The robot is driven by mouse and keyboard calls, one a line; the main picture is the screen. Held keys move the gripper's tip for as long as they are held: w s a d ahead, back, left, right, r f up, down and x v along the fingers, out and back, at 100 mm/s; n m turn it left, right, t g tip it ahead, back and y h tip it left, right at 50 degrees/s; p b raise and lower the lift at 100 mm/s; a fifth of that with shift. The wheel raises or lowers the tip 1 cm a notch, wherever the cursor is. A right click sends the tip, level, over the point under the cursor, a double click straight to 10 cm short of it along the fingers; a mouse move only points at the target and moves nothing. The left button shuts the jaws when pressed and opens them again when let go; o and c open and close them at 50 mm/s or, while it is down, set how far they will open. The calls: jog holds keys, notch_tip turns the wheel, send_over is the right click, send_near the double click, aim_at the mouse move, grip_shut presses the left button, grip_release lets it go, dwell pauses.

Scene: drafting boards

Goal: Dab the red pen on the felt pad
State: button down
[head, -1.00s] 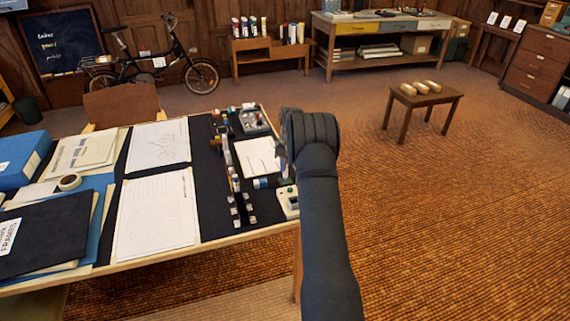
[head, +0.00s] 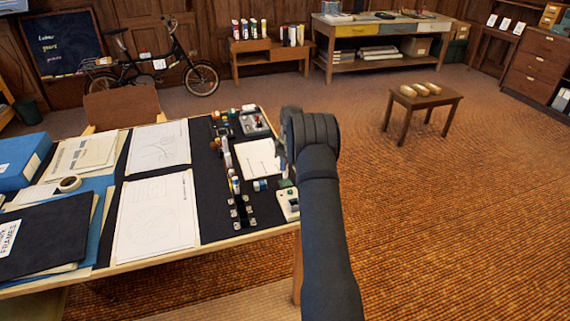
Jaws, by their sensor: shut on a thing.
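My gripper (head: 284,160) is above the right edge of the drafting table, mostly hidden behind my dark wrist. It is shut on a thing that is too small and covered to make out. I cannot pick out the red pen for sure. A white sheet or flat pad (head: 257,161) lies on the dark mat just left of the gripper. I cannot tell whether it is the felt pad. Contact between the gripper and anything below it cannot be seen.
A row of small bottles and blocks (head: 236,185) stands left of the white sheet. A grey device (head: 254,123) is behind it and a pale device (head: 288,204) in front. Drawings (head: 157,215) and folders (head: 45,240) cover the left.

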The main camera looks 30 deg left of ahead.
jog(key=shift+f, duration=0.6)
dwell(1.3)
jog(key=shift+r, duration=0.1)
jog(key=shift+r, duration=3.45)
